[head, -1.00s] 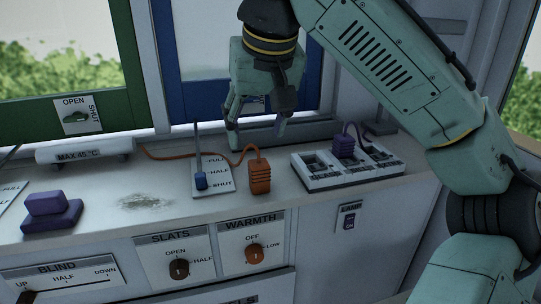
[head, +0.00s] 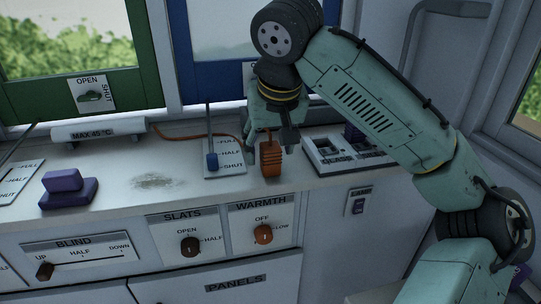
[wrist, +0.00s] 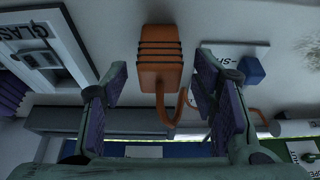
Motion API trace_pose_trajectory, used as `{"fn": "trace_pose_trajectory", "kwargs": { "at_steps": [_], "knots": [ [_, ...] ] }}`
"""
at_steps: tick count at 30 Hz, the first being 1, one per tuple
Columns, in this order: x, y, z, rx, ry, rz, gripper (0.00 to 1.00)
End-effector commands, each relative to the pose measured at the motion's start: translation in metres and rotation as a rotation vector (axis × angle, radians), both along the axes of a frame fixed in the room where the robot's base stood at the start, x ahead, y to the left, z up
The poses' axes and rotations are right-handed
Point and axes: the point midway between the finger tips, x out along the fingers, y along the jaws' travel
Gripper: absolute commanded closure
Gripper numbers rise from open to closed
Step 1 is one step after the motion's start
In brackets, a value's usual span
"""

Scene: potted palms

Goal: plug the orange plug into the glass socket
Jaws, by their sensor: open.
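The orange plug (head: 270,158) stands on the counter with its orange cord running left behind my arm. In the wrist view the plug (wrist: 161,62) is centred between and just beyond the fingertips. My gripper (head: 273,140) is open, its fingers pointing down at the plug, with nothing held. In the wrist view my gripper (wrist: 160,85) has a finger on each side of the cord. The glass socket (wrist: 40,57), labelled GLASS, is an open recess at the upper left. In the head view the socket panel (head: 330,165) lies right of the plug, partly hidden by my arm.
A dark purple plug (head: 352,134) sits on the socket panel. A blue-knobbed lever (head: 211,161) stands close left of the orange plug. A purple block on a base (head: 66,188) and a white tube (head: 97,130) are farther left. Bare counter lies between.

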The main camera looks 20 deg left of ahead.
Motion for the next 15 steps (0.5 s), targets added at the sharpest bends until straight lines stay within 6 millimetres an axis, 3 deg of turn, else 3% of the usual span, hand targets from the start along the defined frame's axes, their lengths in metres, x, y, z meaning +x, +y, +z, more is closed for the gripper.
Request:
{"fn": "trace_pose_trajectory", "kwargs": {
  "at_steps": [6,15],
  "knots": [
    [0.0008,0.0007,-0.0023,0.001,-0.001,0.000,0.47],
    [0.0007,0.0006,-0.0020,0.001,-0.001,0.000,0.66]
  ]
}}
